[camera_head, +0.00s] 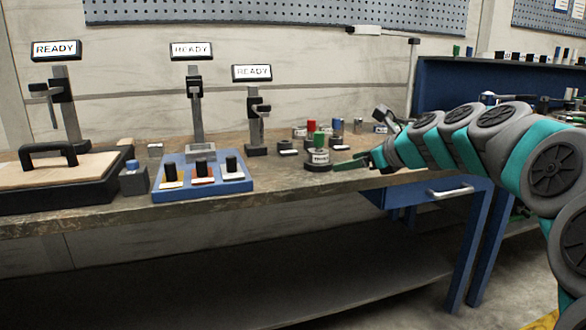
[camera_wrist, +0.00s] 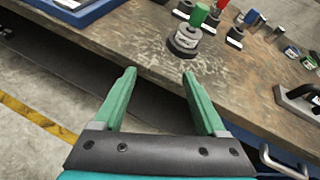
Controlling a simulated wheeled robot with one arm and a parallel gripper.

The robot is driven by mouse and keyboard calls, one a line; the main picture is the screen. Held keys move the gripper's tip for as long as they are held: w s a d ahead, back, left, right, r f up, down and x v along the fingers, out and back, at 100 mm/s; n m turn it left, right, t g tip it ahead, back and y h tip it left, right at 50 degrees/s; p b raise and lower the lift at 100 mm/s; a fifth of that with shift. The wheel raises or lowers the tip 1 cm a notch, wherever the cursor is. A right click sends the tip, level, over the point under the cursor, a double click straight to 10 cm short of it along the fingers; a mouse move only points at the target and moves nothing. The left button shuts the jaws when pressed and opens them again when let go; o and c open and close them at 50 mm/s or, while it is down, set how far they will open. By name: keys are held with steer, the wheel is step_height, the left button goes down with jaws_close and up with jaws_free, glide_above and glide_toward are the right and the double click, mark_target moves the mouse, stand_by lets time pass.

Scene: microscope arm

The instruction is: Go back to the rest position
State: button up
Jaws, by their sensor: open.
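My gripper (camera_wrist: 158,80) is open and empty in the wrist view, its two green fingers spread apart at the front edge of the workbench (camera_wrist: 150,45). In the head view my gripper (camera_head: 350,163) shows small at the end of my grey and teal arm, at the bench's front right. A green-topped object with a dark round base (camera_head: 319,158) stands upright on the bench just left of the fingertips. It also shows in the wrist view (camera_wrist: 184,40), beyond the fingers and apart from them.
A blue tray (camera_head: 225,186) with several black-knobbed pieces sits left on the bench, beside a black case (camera_head: 90,190). Microscope-like stands with READY signs (camera_head: 191,50) rise behind. Small cylinders (camera_head: 311,128) stand near the green-topped object. A blue drawer (camera_head: 425,190) is below the bench.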

steer(key=s+a+f+n+g+h, duration=0.1)
steer(key=s+a+f+n+g, duration=0.25)
steer(key=s+f+n, duration=0.5)
steer(key=s+a+f+n+g+h, duration=0.1)
steer(key=s+a+f+n+g, duration=0.35)
steer(key=s, duration=0.75)
steer(key=s+d+f+n+g+h, duration=0.1)
steer(key=s+d+f+n, duration=0.2)
steer(key=s, duration=0.6)
steer(key=s+d+f+n+g+h, duration=0.2)
steer(key=s+f+n, duration=0.4)
steer(key=s, duration=0.3)
steer(key=s+d+f+n+g+h, duration=0.1)
steer(key=s+d+f+n, duration=0.3)
steer(key=s, duration=0.5)
steer(key=shift+f+n+g+h, duration=0.4)
steer(key=shift+f+n+h, duration=0.1)
steer(key=shift+f, duration=0.45)
